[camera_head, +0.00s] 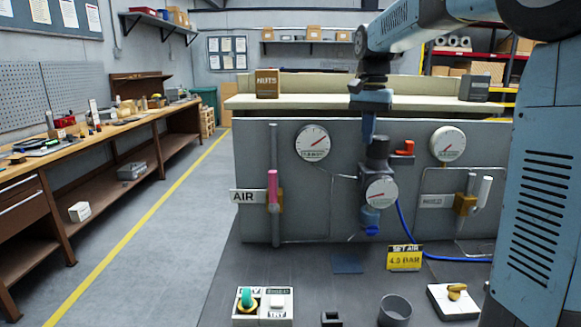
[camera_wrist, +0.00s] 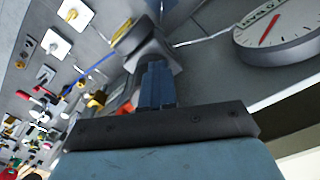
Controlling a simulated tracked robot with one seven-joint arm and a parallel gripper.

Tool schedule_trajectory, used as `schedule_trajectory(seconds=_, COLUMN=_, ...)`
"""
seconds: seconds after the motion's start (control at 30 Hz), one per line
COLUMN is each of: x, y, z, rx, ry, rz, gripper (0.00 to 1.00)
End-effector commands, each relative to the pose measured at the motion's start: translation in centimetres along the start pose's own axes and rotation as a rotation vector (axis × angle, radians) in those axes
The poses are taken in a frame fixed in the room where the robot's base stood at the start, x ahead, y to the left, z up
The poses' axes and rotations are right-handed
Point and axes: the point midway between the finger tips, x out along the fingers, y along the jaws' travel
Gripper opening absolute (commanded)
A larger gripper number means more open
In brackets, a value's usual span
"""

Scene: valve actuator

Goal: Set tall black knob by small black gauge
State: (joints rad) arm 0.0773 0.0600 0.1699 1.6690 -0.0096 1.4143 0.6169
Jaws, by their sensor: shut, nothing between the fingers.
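The tall black knob (camera_head: 377,152) stands on top of the regulator on the grey panel, in the middle of the head view. The small gauge (camera_head: 382,193) sits just below it, with a white face and a red needle; its numbers are too small to read. My gripper (camera_head: 368,136) is shut and empty, pointing down at the knob's top. In the wrist view my shut fingers (camera_wrist: 156,72) reach up to the dark knob (camera_wrist: 146,48), covering part of it. I cannot tell whether they touch it.
Larger gauges hang at upper left (camera_head: 312,142) and upper right (camera_head: 447,145). A pink-handled valve (camera_head: 272,187) is on the left pipe. A yellow sign (camera_head: 405,257) reads SET AIR 4.0 BAR. A blue hose (camera_head: 410,235) runs right. A grey cup (camera_head: 395,310) stands in front.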

Motion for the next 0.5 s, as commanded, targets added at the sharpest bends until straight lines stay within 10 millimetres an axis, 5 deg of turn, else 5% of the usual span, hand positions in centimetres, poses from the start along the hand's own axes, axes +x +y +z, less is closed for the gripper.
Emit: schedule_trajectory(seconds=0.5, x=-2.4, y=-0.2, z=0.5, rx=0.002, ry=0.005, rz=-0.001, gripper=0.00)
